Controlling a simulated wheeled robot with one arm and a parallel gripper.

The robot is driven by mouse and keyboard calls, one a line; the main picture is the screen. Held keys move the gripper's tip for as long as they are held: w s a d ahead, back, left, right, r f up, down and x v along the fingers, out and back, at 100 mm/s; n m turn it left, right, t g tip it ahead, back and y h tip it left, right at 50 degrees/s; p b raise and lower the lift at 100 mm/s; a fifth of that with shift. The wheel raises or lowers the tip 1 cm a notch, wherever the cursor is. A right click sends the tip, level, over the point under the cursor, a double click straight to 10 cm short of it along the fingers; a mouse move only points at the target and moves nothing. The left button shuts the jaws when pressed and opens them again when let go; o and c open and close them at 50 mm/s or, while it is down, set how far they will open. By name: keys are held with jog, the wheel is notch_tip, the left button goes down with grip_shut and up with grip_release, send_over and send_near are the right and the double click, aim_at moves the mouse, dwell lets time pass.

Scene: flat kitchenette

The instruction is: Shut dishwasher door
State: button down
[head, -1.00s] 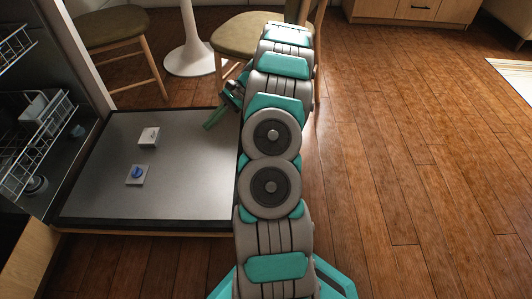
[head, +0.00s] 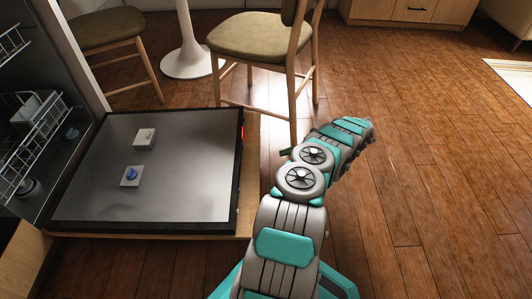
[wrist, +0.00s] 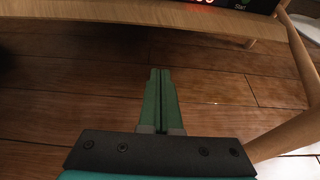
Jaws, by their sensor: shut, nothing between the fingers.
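The dishwasher door (head: 190,195) is folded down flat at the left of the head view, its inner face up. Its edge with a lit red display shows at the top of the wrist view (wrist: 150,14). The dishwasher (head: 75,60) stands open at the far left, with wire racks (head: 38,145) inside. My gripper (wrist: 161,72) is shut and empty in the wrist view, low over the wooden floor and short of the door's edge. In the head view my arm hides most of it; only a green tip shows at the arm's left side.
A chair (head: 255,34) with an olive seat stands just beyond the door's outer corner; a chair leg (wrist: 290,130) is close on the right in the wrist view. Another chair (head: 105,25) and a white table base (head: 190,65) are behind. The floor (head: 430,200) at right is clear.

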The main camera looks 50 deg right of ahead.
jog(key=w+a, duration=0.5)
jog(key=w, duration=0.2)
jog(key=shift+w+a+r+b, duration=0.15)
jog(key=shift+a+r+b, duration=0.05)
jog(key=shift+a+b, duration=0.2)
dwell(0.4)
